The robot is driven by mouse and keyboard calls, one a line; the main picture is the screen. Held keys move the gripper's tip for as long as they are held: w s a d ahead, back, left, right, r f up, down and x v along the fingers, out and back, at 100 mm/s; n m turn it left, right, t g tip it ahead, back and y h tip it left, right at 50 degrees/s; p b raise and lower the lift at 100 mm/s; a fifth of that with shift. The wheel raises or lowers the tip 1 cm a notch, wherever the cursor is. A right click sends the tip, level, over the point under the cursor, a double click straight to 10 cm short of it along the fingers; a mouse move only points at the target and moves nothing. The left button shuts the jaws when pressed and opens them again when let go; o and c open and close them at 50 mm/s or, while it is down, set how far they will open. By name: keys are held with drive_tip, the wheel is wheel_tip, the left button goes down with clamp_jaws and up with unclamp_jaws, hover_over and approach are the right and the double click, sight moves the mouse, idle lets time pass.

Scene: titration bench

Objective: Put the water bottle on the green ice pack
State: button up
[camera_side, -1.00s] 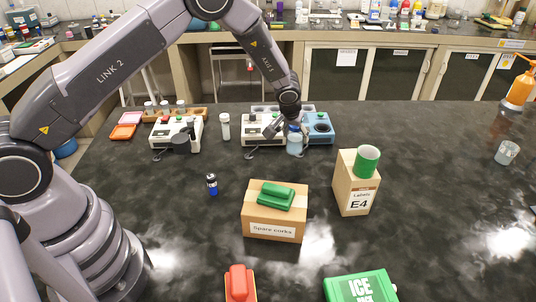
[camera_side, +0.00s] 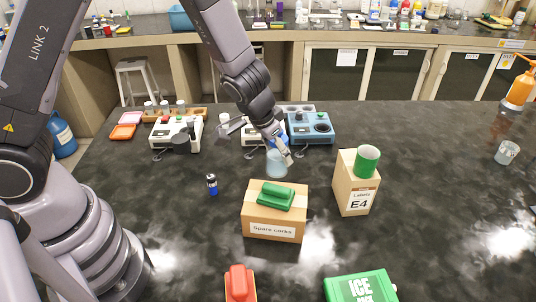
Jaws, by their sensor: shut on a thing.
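A pale blue, see-through bottle with a blue top, which I take to be the water bottle (camera_side: 276,166), is in my gripper (camera_side: 284,153). The gripper is shut on its upper part, and the fingers partly hide the top. The bottle looks roughly upright, behind the Spare corks box; how far it is above the bench I cannot tell. The green ice pack (camera_side: 360,289), with white ICE lettering, lies at the bottom edge, partly cut off. Nothing rests on its visible part.
A cardboard Spare corks box (camera_side: 272,215) carries a green object (camera_side: 276,195). A Labels E4 box (camera_side: 354,190) carries a green cup (camera_side: 367,160). A red object (camera_side: 240,284) lies in front. A small blue-black bottle (camera_side: 212,184) stands left. The bench's right side is mostly clear.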

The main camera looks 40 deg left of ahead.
drive_tip(key=s+d+r+m+g+h, duration=0.2)
drive_tip(key=s+d+m+h, duration=0.1)
drive_tip(key=s+d+m, duration=1.05)
drive_tip(key=n, duration=0.3)
hover_over(348, 292)
wheel_tip(348, 292, down, 9)
drive_tip(key=shift+s+a, duration=0.15)
drive_tip(key=shift+w+d+f, duration=0.2)
drive_tip(key=shift+f, duration=1.6)
drive_tip(key=shift+f, duration=0.1)
drive_tip(key=o, duration=1.2)
drive_tip(key=shift+f, duration=0.1)
